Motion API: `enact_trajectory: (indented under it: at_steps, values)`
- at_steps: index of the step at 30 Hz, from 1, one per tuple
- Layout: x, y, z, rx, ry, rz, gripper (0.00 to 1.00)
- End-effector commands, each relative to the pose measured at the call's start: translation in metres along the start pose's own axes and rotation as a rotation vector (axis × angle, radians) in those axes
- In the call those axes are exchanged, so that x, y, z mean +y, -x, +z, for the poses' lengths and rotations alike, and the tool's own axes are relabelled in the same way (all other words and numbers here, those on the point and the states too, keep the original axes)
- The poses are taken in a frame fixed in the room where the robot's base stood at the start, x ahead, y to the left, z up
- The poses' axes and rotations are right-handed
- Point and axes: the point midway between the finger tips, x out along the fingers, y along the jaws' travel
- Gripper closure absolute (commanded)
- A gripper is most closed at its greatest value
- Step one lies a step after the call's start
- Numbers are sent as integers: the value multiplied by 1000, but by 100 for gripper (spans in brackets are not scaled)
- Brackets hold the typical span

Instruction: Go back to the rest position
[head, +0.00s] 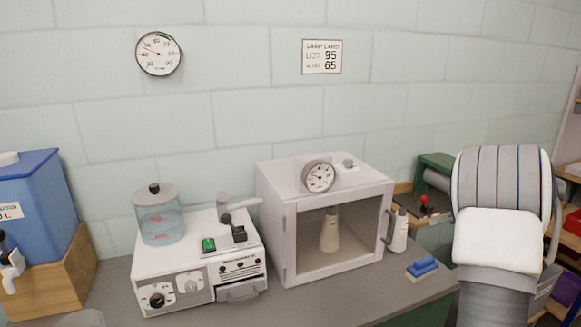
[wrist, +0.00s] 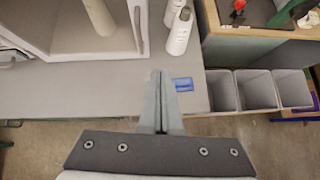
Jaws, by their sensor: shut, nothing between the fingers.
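My gripper (wrist: 159,78) shows in the wrist view, its two fingers together with nothing between them. It hangs above the front edge of the grey counter (wrist: 70,90), with a small blue block (wrist: 183,84) just right of the fingers in the picture. In the head view my arm stands at the right, and I cannot make out the fingers there.
A white cabinet (head: 290,243) with a window holds a pale bottle (head: 329,230). A white bottle (head: 398,232) stands right of it. A white machine (head: 150,272) with a clear jar (head: 158,217) stands left. Grey bins (wrist: 258,90) are below a wooden-topped bench (wrist: 265,50).

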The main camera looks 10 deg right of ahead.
Motion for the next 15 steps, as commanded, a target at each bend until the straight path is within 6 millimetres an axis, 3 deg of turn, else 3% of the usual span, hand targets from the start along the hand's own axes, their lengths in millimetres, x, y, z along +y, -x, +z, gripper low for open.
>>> enact_trajectory:
  at_steps: [5, 9, 12, 15]
  values:
    - [18, 35, 70, -211, -279, -104, 100]
    - [37, 78, 116, -406, -631, -163, 100]
    - [54, 110, 131, -518, -898, -176, 100]
    - [75, 138, 134, -603, -1175, -170, 100]
